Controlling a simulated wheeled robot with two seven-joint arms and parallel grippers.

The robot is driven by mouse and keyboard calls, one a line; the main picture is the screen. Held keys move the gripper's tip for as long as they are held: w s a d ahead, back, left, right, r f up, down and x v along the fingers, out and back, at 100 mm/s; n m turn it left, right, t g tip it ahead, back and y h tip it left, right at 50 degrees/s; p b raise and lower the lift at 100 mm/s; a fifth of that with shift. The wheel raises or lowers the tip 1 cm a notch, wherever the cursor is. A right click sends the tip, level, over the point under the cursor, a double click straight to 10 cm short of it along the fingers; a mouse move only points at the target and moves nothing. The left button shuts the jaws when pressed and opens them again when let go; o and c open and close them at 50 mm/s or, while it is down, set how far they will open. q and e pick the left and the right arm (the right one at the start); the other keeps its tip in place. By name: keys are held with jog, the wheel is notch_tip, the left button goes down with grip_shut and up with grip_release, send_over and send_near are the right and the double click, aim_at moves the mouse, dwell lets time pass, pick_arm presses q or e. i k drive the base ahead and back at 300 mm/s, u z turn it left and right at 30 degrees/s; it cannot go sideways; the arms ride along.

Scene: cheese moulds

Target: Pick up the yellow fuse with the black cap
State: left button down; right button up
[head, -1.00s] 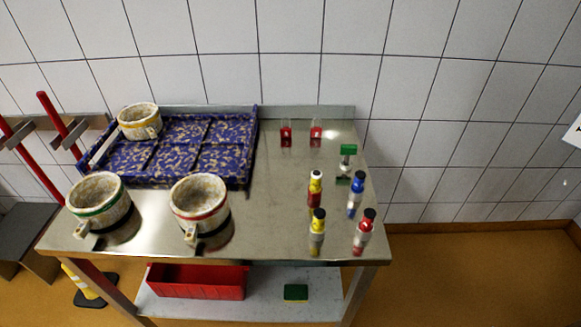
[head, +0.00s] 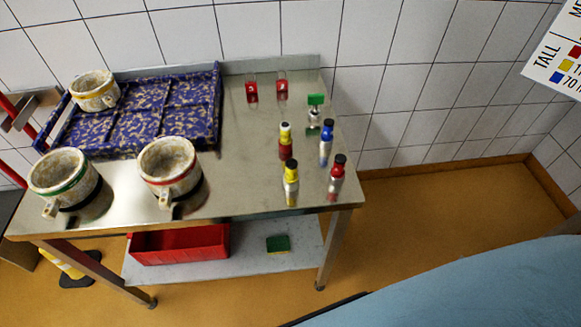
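The yellow fuse with the black cap (head: 291,184) stands upright near the front right of the steel table (head: 235,190). It has a pale lower part. Just behind it stands a fuse with a yellow upper part and a dark red lower part (head: 286,142). To its right stands a red fuse with a black cap (head: 337,178), and behind that a blue fuse with a dark cap (head: 326,144). The fuses stand apart. Neither of my grippers is in view.
A blue speckled tray (head: 125,145) holds a mould with a yellow band (head: 95,92). Green-banded (head: 62,180) and red-banded (head: 168,172) moulds stand in front. Two small red items (head: 252,91) and a green-topped item (head: 316,101) stand behind the fuses. A pale blue surface (head: 480,285), unidentified, fills the lower right.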

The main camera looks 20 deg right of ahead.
aim_at(292, 176)
jog(key=z, duration=0.8)
